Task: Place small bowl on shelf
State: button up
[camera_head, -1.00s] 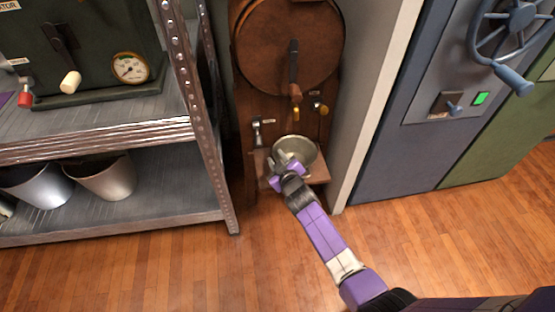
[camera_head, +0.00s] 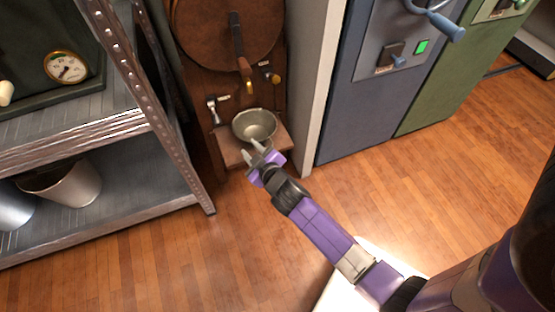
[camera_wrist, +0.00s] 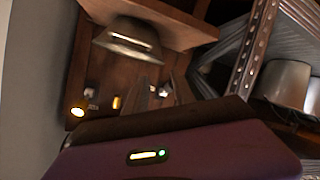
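The small grey metal bowl (camera_head: 255,124) sits upright on the wooden ledge (camera_head: 232,157) of a brown wooden machine. It also shows, turned over by the camera's angle, in the wrist view (camera_wrist: 128,40). My gripper (camera_head: 257,152) is just in front of the bowl, with its two fingers apart and nothing between them. The fingertips look close to the bowl's near side; whether they touch it I cannot tell. The metal shelf unit (camera_head: 88,140) stands to the left of the machine, with an upper and a lower board.
Metal buckets (camera_head: 62,184) stand on the lower board, and a dark box with a gauge (camera_head: 66,67) on the upper one. A perforated post (camera_head: 150,105) edges the shelf. A white wall edge (camera_head: 318,95) and blue cabinet (camera_head: 375,110) are at right.

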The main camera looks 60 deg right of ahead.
jog(key=s+a+r+t+y, duration=0.1)
jog(key=s+a+r+y, duration=0.1)
jog(key=s+a, duration=0.6)
jog(key=s+a+r+y, duration=0.2)
jog(key=s+a, duration=0.3)
jog(key=s, duration=0.5)
jog(key=s+a+r+y, duration=0.1)
jog(key=s+a+r, duration=0.2)
jog(key=s+r, duration=0.3)
jog(key=s+a+r+t+y, duration=0.1)
jog(key=s+a+r, duration=0.1)
jog(key=s+r, duration=0.5)
notch_tip(320, 180, up, 3)
jog(key=shift+s+a+f+m, duration=0.1)
jog(key=shift+s+a+m, duration=0.2)
jog(key=shift+a+m, duration=0.1)
notch_tip(320, 180, up, 20)
jog(key=p, duration=2)
jog(key=shift+r, duration=0.2)
